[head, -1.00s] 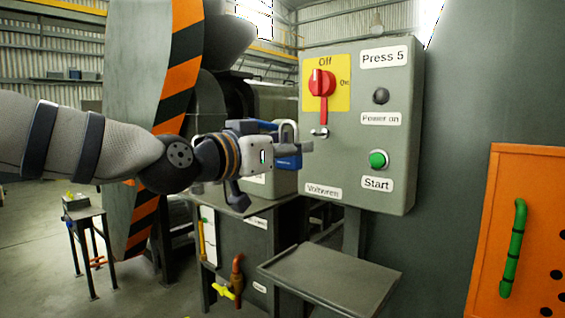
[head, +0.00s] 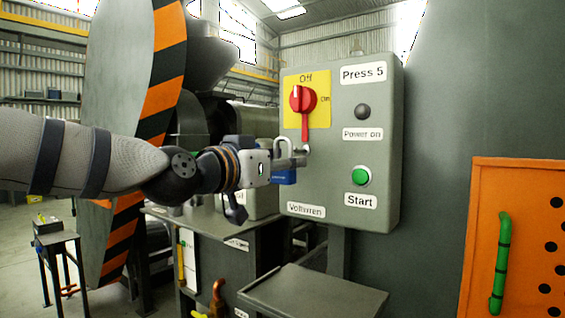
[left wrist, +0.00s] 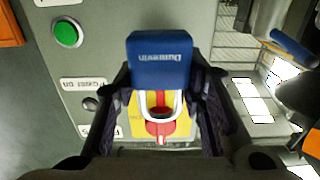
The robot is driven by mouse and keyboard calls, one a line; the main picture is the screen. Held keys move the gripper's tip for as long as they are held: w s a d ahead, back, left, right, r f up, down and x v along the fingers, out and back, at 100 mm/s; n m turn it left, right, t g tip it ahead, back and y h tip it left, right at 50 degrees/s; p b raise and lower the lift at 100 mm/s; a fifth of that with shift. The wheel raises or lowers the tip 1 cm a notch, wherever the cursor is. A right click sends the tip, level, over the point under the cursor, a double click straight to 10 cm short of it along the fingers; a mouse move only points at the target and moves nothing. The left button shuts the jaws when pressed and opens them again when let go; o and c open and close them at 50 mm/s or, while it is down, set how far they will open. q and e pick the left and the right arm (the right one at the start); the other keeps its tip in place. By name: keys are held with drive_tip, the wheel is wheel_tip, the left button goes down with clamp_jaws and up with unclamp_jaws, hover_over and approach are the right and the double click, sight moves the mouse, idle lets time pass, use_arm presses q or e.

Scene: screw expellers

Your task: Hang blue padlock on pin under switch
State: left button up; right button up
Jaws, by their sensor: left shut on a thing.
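The blue padlock (head: 285,177) is held upright in my left gripper (head: 291,164), its metal shackle (head: 283,147) pointing up. In the left wrist view the padlock (left wrist: 160,60) sits between the two fingers, its shackle (left wrist: 155,105) closer to the camera, with the red switch (left wrist: 160,128) seen beyond it. The red rotary switch (head: 304,100) is on a yellow plate, its handle pointing down. The small metal pin (head: 305,148) is just below the handle, slightly right of the shackle. The fingers partly hide the padlock; whether the shackle touches the pin I cannot tell.
The grey control box (head: 385,110) carries a black lamp (head: 362,111) and a green start button (head: 361,176). A grey shelf (head: 312,292) is below it. An orange perforated panel (head: 520,235) stands at the right, a small stool (head: 55,245) at the left.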

sight(306, 155)
use_arm(q)
drive_tip(key=shift+w+d, duration=0.1)
drive_tip(key=shift+w, duration=0.1)
use_arm(e)
drive_tip(key=shift+w+r, duration=0.1)
use_arm(q)
drive_tip(key=shift+x, duration=1.25)
use_arm(e)
drive_tip(key=shift+s+f, duration=0.35)
drive_tip(key=shift+f, duration=0.05)
use_arm(q)
drive_tip(key=shift+b+x, duration=0.65)
drive_tip(key=shift+x, duration=0.55)
use_arm(e)
drive_tip(key=shift+s+f, duration=0.45)
drive_tip(key=shift+s, duration=0.05)
use_arm(q)
drive_tip(key=shift+r, duration=0.35)
use_arm(e)
drive_tip(key=shift+s+a, duration=0.1)
use_arm(q)
drive_tip(key=shift+f, duration=0.2)
